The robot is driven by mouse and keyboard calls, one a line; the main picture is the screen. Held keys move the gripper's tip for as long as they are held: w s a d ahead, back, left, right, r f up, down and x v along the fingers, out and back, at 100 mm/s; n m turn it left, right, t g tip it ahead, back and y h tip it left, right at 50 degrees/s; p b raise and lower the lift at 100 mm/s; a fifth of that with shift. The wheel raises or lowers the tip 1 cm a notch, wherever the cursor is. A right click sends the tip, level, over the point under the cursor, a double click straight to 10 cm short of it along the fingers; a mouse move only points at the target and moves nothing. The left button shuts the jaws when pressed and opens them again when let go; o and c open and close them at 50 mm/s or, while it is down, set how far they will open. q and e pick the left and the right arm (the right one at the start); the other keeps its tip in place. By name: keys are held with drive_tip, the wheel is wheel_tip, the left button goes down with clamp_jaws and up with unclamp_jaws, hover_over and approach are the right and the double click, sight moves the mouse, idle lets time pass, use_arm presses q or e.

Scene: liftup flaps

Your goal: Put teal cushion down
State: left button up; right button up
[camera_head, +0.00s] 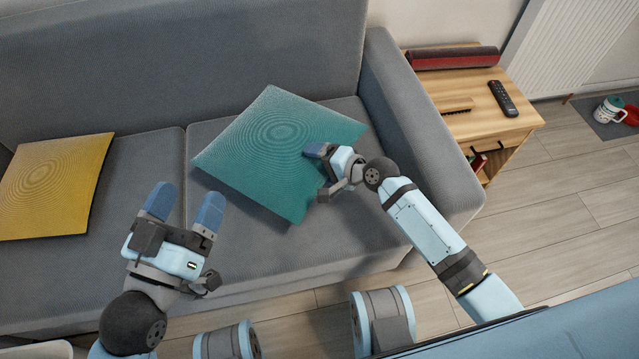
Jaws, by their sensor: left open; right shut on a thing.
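The teal cushion (262,150) is square with a pattern of rings. It is tilted over the right seat of the grey sofa, close to the backrest; I cannot tell whether it touches the seat. My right gripper (316,172) is shut on the cushion's right side, and the gripped edge is partly hidden by the fingers. My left gripper (184,204) is open and empty, in front of the sofa seats to the left of the teal cushion, with its fingers pointing toward the backrest.
A yellow cushion (52,187) lies on the left seat of the sofa (180,60). The sofa's right armrest (415,120) is beside my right arm. A wooden side table (480,122) beyond it holds a remote (503,98) and a dark red object (452,58). Shoes (610,110) lie at the far right.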

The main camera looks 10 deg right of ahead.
wheel_tip(320, 180, down, 7)
drive_tip(key=b, duration=0.3)
drive_tip(key=shift+r, duration=0.1)
use_arm(q)
drive_tip(key=f+g, duration=0.1)
drive_tip(key=f, duration=0.1)
drive_tip(key=f+g, duration=0.1)
drive_tip(key=f, duration=0.2)
drive_tip(key=shift+w+d, duration=0.1)
drive_tip(key=shift+d, duration=0.1)
use_arm(e)
drive_tip(key=o, duration=0.9)
use_arm(q)
drive_tip(key=r+p, duration=0.1)
drive_tip(key=r+t+p, duration=0.1)
drive_tip(key=r, duration=0.1)
drive_tip(key=r+t+p, duration=0.1)
drive_tip(key=r+p, duration=0.1)
drive_tip(key=shift+a+r, duration=0.25)
use_arm(e)
drive_tip(key=v, duration=1.2)
